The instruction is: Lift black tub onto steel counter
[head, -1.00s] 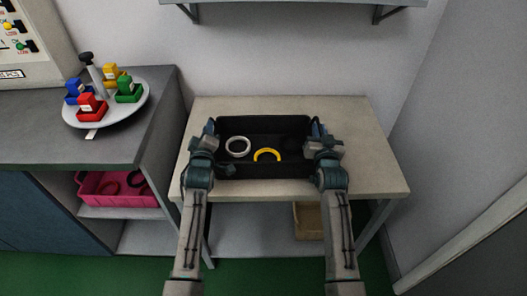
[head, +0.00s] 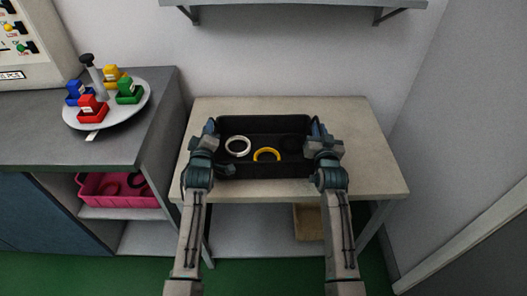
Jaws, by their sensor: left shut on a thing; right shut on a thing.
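The black tub (head: 265,170) is on or just above the pale table (head: 370,170); I cannot tell if it touches. A white ring (head: 238,146) and a yellow ring (head: 267,154) lie inside it, and a dark round shape shows faintly at its right. My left gripper (head: 208,135) is shut on the tub's left end. My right gripper (head: 319,135) is shut on its right end. The fingertips are partly hidden by the wrists. The steel counter (head: 40,140) is at the left, with a grey top.
A round grey carousel (head: 133,117) with red, blue, yellow and green holders stands on the counter. A pink bin (head: 115,199) sits on the shelf below. A wall shelf (head: 290,3) is above. A tan box (head: 308,222) is under the table. The counter's front part is clear.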

